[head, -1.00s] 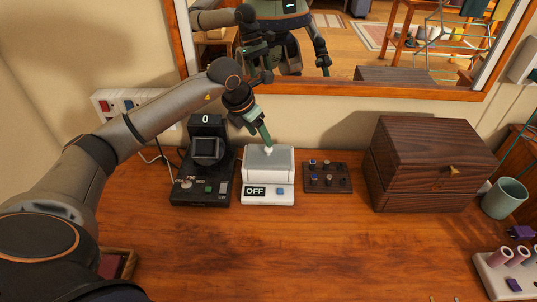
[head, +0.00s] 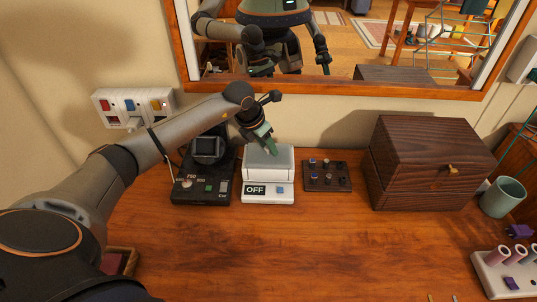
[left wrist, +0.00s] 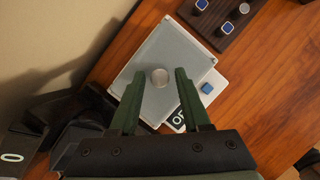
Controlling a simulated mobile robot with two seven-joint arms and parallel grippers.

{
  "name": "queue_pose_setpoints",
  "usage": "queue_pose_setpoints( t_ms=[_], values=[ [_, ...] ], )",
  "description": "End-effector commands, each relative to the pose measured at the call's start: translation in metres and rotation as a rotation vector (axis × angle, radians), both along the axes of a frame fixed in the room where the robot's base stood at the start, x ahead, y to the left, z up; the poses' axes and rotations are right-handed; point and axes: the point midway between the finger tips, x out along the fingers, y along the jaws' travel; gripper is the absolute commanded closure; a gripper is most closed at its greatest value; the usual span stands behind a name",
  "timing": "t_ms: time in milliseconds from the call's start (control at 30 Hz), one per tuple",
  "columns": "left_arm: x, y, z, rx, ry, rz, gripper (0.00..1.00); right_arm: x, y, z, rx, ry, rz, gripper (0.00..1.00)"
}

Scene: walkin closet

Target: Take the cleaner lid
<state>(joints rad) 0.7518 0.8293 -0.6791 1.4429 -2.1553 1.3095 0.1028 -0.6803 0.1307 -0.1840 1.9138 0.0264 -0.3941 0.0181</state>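The cleaner (head: 267,190) is a small white box on the wooden desk, with an "OFF" display on its front. Its grey lid (head: 272,161) sits on top; the left wrist view shows the lid (left wrist: 185,58) as a flat grey panel with a round pale knob (left wrist: 160,77). My left gripper (head: 268,149) is over the lid. In the left wrist view its two green fingers (left wrist: 155,73) are open, one on each side of the knob, with gaps between. My right gripper shows only as a reflection in the mirror.
A black device (head: 204,188) with a screen stands close left of the cleaner. A dark knob panel (head: 327,176) lies right of it, then a big wooden box (head: 425,175) and a cup (head: 503,198). The mirror (head: 340,90) hangs behind.

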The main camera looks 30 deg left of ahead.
Motion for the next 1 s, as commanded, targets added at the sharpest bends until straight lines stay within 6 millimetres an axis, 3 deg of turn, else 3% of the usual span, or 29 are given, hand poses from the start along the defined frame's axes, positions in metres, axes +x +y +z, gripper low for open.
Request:
queue_pose_setpoints(
  t_ms=[33, 400, 1000],
  values=[
    [0.0, 0.0001, 0.0003, 0.0, 0.0, 0.0, 0.6, 0.0001, -0.0001, 0.0001, 0.0, 0.0, 0.0, 1.0],
    [0.0001, 0.0002, 0.0007, 0.0, -0.001, 0.0, 1.0, 0.0004, 0.0, 0.0002, -0.001, -0.001, 0.001, 1.0],
    [0.0009, 0.0003, 0.0062, 0.0, -0.004, 0.0, 1.0, 0.0008, -0.0001, -0.0008, 0.0, -0.002, 0.001, 1.0]
  ],
)
